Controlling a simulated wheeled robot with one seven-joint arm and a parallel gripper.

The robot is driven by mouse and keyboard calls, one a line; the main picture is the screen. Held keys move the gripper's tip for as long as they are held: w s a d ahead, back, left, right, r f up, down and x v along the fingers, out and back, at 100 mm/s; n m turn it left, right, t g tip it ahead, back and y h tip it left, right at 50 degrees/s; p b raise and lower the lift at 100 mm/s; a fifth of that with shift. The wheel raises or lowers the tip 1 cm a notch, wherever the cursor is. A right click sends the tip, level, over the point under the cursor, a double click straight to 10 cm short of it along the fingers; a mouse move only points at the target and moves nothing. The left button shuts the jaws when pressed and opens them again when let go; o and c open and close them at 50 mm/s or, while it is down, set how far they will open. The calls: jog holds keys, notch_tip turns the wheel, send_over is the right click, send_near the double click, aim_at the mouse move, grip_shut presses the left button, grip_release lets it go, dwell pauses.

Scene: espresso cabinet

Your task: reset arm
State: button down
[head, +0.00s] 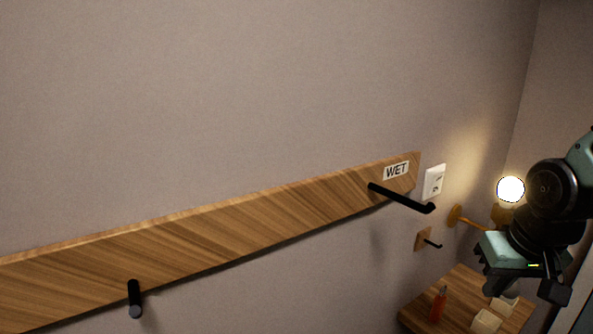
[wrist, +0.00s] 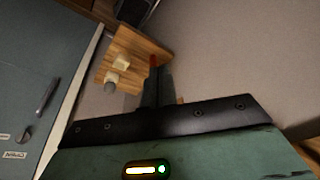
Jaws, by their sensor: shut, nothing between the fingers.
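My gripper (head: 524,285) hangs at the right side of the head view, with a pale green body and dark parts, near a lit lamp and above a small wooden table. In the wrist view my gripper (wrist: 157,88) shows its dark fingers together, shut with nothing between them. They point toward the table and hide part of a red bottle. No held object shows.
A wooden rail (head: 220,230) with black pegs and a WET label (head: 396,170) runs along the wall. A lit lamp (head: 510,189) is close to my arm. The small table (head: 462,283) bears a red bottle (head: 438,304) and pale blocks. A grey cabinet (wrist: 40,65) stands left in the wrist view.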

jog(key=s+a+f+n+g+b, duration=0.1)
jog(key=s+a+f+n+b, duration=0.3)
jog(key=s+a, duration=0.4)
jog(key=s+a+f+n+g+b, duration=0.2)
jog(key=s+a+f+n+b, duration=0.3)
jog(key=s+a, duration=0.3)
jog(key=a+f+b, duration=0.1)
jog(key=a, duration=0.1)
jog(key=shift+s+a+f+y, duration=0.25)
jog(key=shift+a+f+y, duration=0.05)
